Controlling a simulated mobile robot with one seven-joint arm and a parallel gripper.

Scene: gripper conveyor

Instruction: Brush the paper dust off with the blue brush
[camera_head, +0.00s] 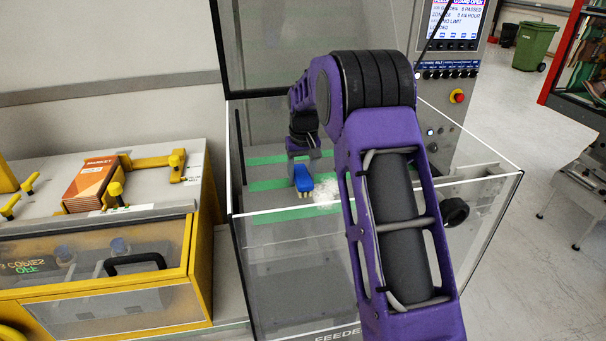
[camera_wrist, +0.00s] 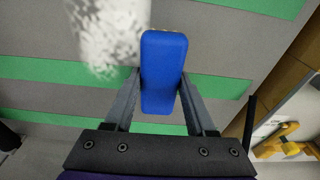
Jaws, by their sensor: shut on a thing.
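The blue brush (camera_head: 303,178) is held in my gripper (camera_head: 302,160), which is shut on it, with pale bristles showing at its lower end in the head view. In the wrist view the brush's blue body (camera_wrist: 162,72) sits between the two fingers of my gripper (camera_wrist: 160,92). The whitish, speckled paper dust (camera_head: 326,192) lies just right of the brush on the grey surface with green strips. In the wrist view the dust (camera_wrist: 110,35) is at the upper left, beside the brush. I cannot tell whether the bristles touch the surface.
A control panel (camera_head: 450,60) with a red button stands behind at the right. A yellow-framed machine (camera_head: 190,270) with an orange book stack (camera_head: 90,185) is at the left. A green strip (camera_head: 270,184) runs under the brush.

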